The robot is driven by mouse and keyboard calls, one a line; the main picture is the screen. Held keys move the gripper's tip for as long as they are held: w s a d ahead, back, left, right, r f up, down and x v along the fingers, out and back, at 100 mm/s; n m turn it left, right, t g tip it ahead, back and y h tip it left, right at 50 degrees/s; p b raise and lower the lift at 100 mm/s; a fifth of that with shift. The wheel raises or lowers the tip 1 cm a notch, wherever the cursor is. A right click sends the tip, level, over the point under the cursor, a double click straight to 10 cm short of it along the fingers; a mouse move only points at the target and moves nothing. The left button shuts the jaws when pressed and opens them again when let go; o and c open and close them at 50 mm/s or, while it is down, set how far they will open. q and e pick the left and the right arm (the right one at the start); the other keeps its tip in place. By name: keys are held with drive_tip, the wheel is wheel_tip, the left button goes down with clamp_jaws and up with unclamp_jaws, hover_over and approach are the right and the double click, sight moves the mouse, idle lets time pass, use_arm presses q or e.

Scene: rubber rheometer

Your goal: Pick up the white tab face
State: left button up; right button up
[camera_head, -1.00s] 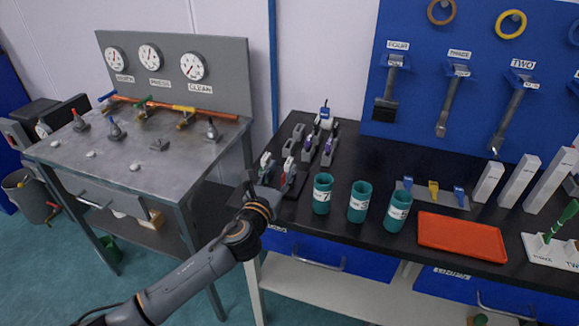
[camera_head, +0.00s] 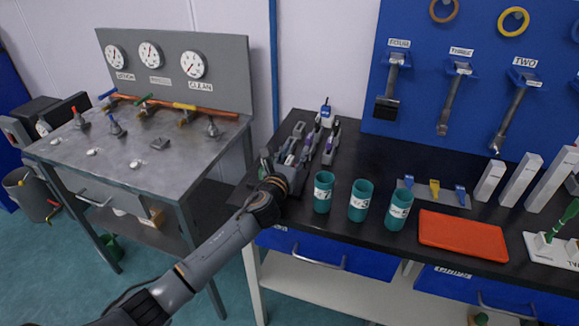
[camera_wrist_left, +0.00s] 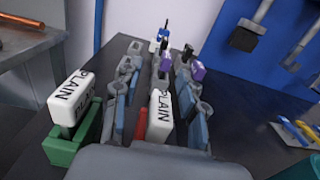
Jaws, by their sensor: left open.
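Two white tab faces marked PLAIN show in the left wrist view. One (camera_wrist_left: 160,112) stands upright with a red part beside its lower end. The other (camera_wrist_left: 72,97) stands on a green block (camera_wrist_left: 72,140) at the left. My left gripper (camera_wrist_left: 156,82) is open; its blue-padded fingers lie on either side of the white face with the red part, and the green-based one is outside them. I cannot tell whether a finger touches the face. In the head view my left gripper (camera_head: 283,160) is over the rack area and hides these faces. My right gripper is not seen.
Grey holders with purple parts (camera_head: 331,141) stand just beyond the gripper, with a white-and-blue piece (camera_head: 325,114) behind. Teal cups (camera_head: 358,202) and an orange tray (camera_head: 462,236) stand to the right. A grey bench (camera_head: 110,165) is at the left.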

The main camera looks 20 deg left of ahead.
use_arm(q)
clamp_jaws()
idle(0.4)
drive_tip(key=shift+r, duration=0.25)
wheel_tip(320, 180, up, 3)
drive_tip(key=shift+r+p, duration=0.1)
drive_tip(key=shift+p, duration=0.45)
drive_tip(key=s+d+r, duration=0.2)
drive_tip(key=s+r, duration=0.2)
drive_tip(key=s, duration=0.2)
drive_tip(key=s+d+r+p, duration=0.1)
drive_tip(key=s+d+r, duration=0.2)
drive_tip(key=s+r, duration=0.2)
drive_tip(key=shift+s+d+r, duration=0.15)
drive_tip(key=shift+s+d, duration=0.1)
drive_tip(key=shift+s, duration=0.75)
